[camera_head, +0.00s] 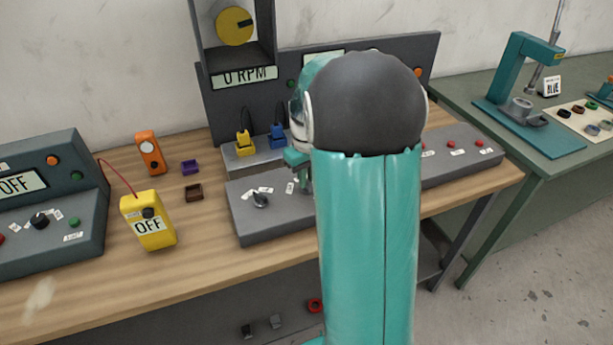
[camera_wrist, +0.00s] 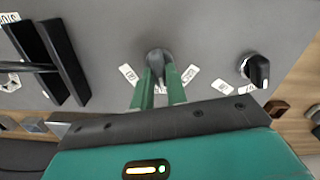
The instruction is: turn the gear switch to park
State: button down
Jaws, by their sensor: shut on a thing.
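A grey rounded knob (camera_wrist: 157,60) sits on the grey control panel (camera_wrist: 100,50) in the wrist view, with small white labels (camera_wrist: 129,75) around it. I take it for the gear switch, but cannot read the labels. My gripper (camera_wrist: 159,76) has its two green fingers shut on this knob, one on each side. In the head view my gripper (camera_head: 298,165) is low over the panel (camera_head: 275,225); my arm hides the knob and much of the panel. Which label the knob points to cannot be told.
A second, black knob (camera_wrist: 256,70) stands beside the held one; it also shows in the head view (camera_head: 260,200). A black handle (camera_wrist: 55,60) rises at the other side. Yellow (camera_head: 245,145) and blue (camera_head: 278,135) plugs stand behind. A display reads 0 RPM (camera_head: 244,76).

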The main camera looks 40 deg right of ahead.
aim_at(308, 180)
jog(key=shift+m, duration=1.3)
jog(key=c, duration=1.4)
grip_release()
jog(key=shift+r, duration=0.15)
notch_tip(308, 180, up, 14)
jog(key=shift+f, duration=0.2)
jog(key=shift+s, duration=0.1)
